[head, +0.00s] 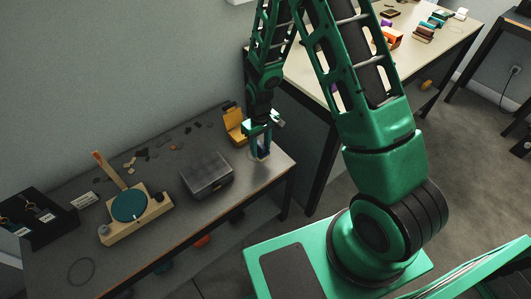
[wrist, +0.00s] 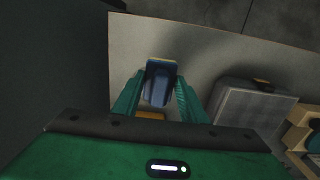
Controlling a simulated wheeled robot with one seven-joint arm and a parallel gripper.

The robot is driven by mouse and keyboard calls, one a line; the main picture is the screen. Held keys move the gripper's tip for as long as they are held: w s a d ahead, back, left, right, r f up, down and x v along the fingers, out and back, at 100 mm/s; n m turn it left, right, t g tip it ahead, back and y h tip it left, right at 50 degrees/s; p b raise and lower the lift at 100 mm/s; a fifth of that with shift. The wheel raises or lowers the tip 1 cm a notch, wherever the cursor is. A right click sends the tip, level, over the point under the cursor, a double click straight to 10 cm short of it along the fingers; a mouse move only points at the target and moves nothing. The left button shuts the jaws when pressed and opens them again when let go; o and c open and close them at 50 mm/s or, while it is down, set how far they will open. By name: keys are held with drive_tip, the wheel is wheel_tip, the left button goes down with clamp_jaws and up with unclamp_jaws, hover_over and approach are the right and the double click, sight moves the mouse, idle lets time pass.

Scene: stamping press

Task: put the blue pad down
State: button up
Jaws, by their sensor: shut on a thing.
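The blue pad (wrist: 161,82) is between the fingers of my gripper (wrist: 160,98) in the wrist view. It is a small dark blue block with a thin yellowish edge at its far end. My gripper is shut on it. In the head view my gripper (head: 261,148) points down over the right end of the grey table (head: 270,171), and the pad is mostly hidden by the fingers there. The pad is low over a bare part of the table; I cannot tell whether it touches the top.
A yellow-orange holder (head: 235,124) stands just behind my gripper. A dark lidded box (head: 207,175) is to its left, then a wooden press with a teal disc (head: 129,205). Small dark scraps lie along the back. The table's right edge is close.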

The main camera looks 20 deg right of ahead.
sight(263, 153)
drive_tip(key=shift+d+f, duration=0.35)
drive_tip(key=shift+d, duration=0.1)
drive_tip(key=shift+w+f, duration=0.1)
drive_tip(key=shift+f, duration=1.85)
drive_tip(key=o, duration=1.4)
drive_tip(key=shift+f, duration=0.1)
wheel_tip(263, 153, up, 12)
drive_tip(key=shift+d+r, duration=0.1)
drive_tip(key=shift+r, duration=0.1)
